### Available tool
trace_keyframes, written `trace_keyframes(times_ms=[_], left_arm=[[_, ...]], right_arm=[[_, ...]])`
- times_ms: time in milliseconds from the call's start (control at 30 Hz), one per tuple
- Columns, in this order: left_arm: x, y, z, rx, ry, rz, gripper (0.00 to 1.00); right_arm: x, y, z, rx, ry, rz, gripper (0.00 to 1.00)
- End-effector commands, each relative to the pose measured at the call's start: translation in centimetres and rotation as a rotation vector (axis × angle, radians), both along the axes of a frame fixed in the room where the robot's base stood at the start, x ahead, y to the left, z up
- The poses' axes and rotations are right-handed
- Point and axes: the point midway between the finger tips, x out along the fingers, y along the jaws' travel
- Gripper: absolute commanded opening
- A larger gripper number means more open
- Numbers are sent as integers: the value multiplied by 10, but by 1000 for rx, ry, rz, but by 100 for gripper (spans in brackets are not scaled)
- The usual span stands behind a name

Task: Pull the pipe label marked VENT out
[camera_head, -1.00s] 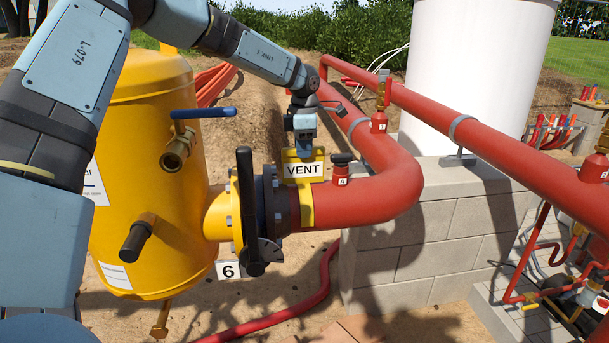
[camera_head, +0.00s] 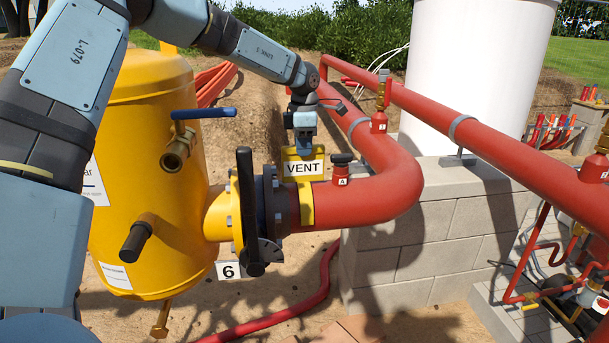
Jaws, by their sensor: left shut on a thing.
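The pipe label marked VENT (camera_head: 303,168) is a white plate with black letters on a yellow holder. It stands at the top of a yellow band (camera_head: 307,206) around the red pipe (camera_head: 375,195), just right of the dark flange. My left gripper (camera_head: 303,147) points down from above and is shut on the top of the VENT label. Its fingertips are partly hidden by the label's yellow top. I cannot tell whether the label is clear of the band. My right gripper is not in view.
A black valve handle (camera_head: 246,205) and a yellow tank (camera_head: 150,230) stand to the left. A small red fitting marked A (camera_head: 341,175) is close on the right. A grey block wall (camera_head: 430,235) and white tank (camera_head: 475,80) are behind. Open air is above the pipe.

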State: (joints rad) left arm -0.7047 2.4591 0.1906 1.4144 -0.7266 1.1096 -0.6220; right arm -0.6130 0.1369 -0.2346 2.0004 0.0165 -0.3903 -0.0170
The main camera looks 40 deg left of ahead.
Motion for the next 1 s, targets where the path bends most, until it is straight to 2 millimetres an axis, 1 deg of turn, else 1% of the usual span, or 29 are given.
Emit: trace_keyframes(times_ms=[467,1000], left_arm=[[0,0,10,0,-2,0,0],[1,0,47,0,-3,0,0]], right_arm=[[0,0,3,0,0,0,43],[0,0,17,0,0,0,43]])
